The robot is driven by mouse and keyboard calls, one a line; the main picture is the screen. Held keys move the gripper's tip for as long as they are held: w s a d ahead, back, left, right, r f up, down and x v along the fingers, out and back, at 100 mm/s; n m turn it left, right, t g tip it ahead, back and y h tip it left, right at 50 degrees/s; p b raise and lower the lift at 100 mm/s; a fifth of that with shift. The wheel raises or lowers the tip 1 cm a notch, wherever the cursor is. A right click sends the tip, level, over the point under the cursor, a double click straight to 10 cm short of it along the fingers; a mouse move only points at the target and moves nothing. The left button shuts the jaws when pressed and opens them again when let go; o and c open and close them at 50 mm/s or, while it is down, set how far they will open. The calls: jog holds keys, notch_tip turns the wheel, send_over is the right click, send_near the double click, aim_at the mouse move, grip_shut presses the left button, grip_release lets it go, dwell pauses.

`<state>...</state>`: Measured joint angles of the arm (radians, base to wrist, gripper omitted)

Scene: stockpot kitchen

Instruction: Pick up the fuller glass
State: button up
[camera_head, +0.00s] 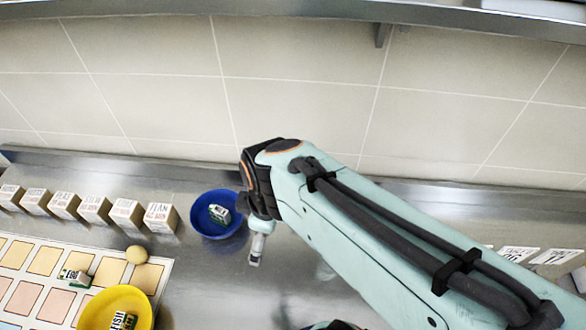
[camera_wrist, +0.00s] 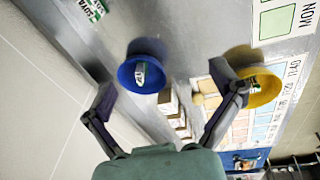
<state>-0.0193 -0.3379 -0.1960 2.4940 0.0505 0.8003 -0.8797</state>
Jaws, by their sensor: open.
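I cannot make out a glass in either view, so no fill level can be compared. My gripper (camera_head: 256,248) is over the steel counter, just right of the blue bowl (camera_head: 228,231) in the head view. My arm hides part of the counter.
A yellow bowl (camera_head: 138,297) holding a carton stands on a board of coloured squares (camera_head: 15,252) at left, near a tan ball (camera_head: 137,255). Several labelled boxes (camera_head: 125,213) line the back. A tiled wall (camera_head: 300,100) bounds the counter (camera_head: 195,270).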

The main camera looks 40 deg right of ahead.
jog(key=s+d+f+g+h, duration=0.1)
jog(key=d+f, duration=0.2)
jog(key=s+d+f+g+h, duration=0.1)
jog(key=d+f+g, duration=0.1)
jog(key=d+f, duration=0.2)
jog(key=s+d+f+g, duration=0.1)
jog(key=d+f+g, duration=0.1)
jog(key=d+f, duration=0.1)
jog(key=shift+d+f+h, duration=0.3)
jog(key=shift+d+h, duration=0.1)
jog(key=shift+d, duration=0.2)
jog(key=shift+x, duration=3.55)
jog(key=shift+s+a, duration=0.15)
jog(key=shift+g, duration=0.3)
jog(key=c, duration=1.3)
